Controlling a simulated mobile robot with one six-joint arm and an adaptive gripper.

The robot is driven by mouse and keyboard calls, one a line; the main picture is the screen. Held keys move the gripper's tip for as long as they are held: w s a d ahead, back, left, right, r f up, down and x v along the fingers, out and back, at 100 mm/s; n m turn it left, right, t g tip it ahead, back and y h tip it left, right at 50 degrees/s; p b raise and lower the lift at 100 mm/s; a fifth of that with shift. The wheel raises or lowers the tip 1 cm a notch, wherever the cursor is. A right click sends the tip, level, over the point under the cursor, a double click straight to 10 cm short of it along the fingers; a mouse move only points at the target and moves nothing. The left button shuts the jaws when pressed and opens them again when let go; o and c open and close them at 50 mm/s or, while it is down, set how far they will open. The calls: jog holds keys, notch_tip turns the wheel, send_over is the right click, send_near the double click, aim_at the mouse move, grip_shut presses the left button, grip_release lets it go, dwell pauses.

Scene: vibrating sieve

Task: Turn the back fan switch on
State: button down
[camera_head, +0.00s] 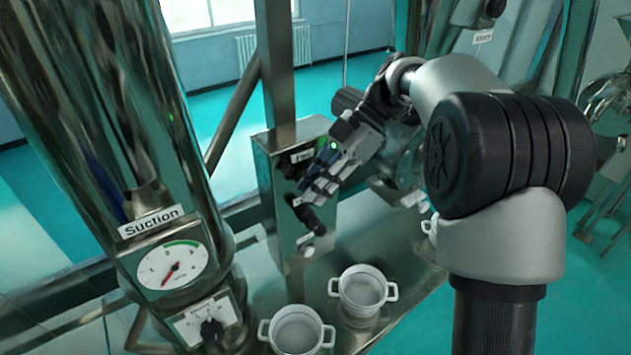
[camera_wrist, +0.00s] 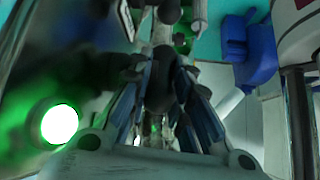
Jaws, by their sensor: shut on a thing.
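The metal switch box (camera_head: 284,190) stands on the steel platform and bears a small label (camera_head: 303,155), hard to read but apparently "Fan". A dark switch knob (camera_wrist: 158,88) shows between my fingers in the wrist view. My gripper (camera_head: 308,190) reaches the box's front from the upper right and covers part of it. It is shut on the dark knob, with a finger on each side. A green lamp (camera_wrist: 59,124) glows at the left in the wrist view. The knob's exact angle is hidden by the fingers.
Two white two-handled pots (camera_head: 297,330) (camera_head: 363,290) stand on the platform below the box. At left is a large steel column with a "Suction" gauge (camera_head: 172,265) and a small dial panel (camera_head: 208,318). A steel post rises behind the box.

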aim_at(318, 173)
jog(key=shift+w+d+g+y+b, duration=0.1)
jog(key=shift+g+y+b, duration=0.25)
jog(key=shift+g+y, duration=0.75)
jog(key=shift+y, duration=0.4)
jog(key=c, duration=1.5)
grip_release()
jog(key=shift+o, duration=0.2)
notch_tip(318, 173, up, 10)
jog(key=shift+f, duration=0.1)
